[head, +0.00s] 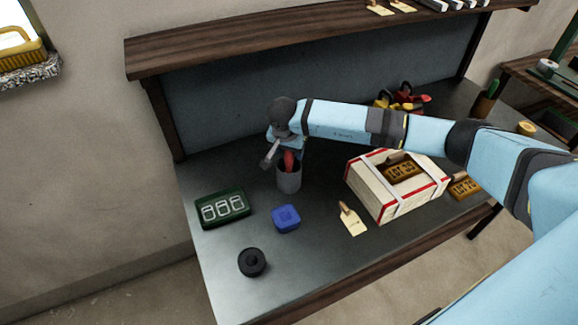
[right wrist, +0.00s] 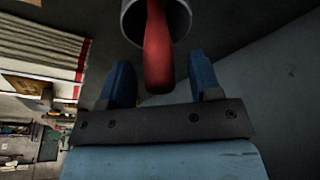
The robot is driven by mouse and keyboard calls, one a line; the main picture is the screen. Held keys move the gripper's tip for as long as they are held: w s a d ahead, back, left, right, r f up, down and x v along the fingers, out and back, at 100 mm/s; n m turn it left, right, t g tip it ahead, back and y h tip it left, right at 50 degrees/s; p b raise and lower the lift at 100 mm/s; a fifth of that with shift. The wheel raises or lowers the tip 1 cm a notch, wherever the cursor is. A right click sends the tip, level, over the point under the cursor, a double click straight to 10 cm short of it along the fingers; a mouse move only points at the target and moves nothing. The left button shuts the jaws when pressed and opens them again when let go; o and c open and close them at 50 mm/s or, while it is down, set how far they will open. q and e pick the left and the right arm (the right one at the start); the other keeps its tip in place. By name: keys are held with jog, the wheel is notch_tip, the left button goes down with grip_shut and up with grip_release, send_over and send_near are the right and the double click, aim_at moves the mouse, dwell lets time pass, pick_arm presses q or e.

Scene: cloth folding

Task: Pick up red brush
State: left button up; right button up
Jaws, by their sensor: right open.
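The red brush (head: 290,160) stands handle up in a grey cup (head: 289,181) on the workbench. In the right wrist view its red handle (right wrist: 158,58) sticks out of the cup (right wrist: 179,18) toward my gripper. My right gripper (right wrist: 160,80) is open. Its two blue fingers are on either side of the handle's end, with visible gaps on both sides. In the head view the right gripper (head: 286,145) is right at the cup, partly hidden by its own wrist. The brush's lower end is hidden in the cup. My left gripper is not in view.
On the grey bench top (head: 215,265) are a green box (head: 223,208), a blue item (head: 286,218), a black ring (head: 252,262), a tagged scraper (head: 352,220) and a large cream box with red edges (head: 375,195). A wooden shelf (head: 250,50) overhangs the back.

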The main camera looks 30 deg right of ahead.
jog(key=shift+w+d+f, duration=0.1)
jog(key=shift+f, duration=0.5)
jog(key=c, duration=1)
jog(key=shift+o, duration=0.2)
jog(key=shift+r, duration=0.2)
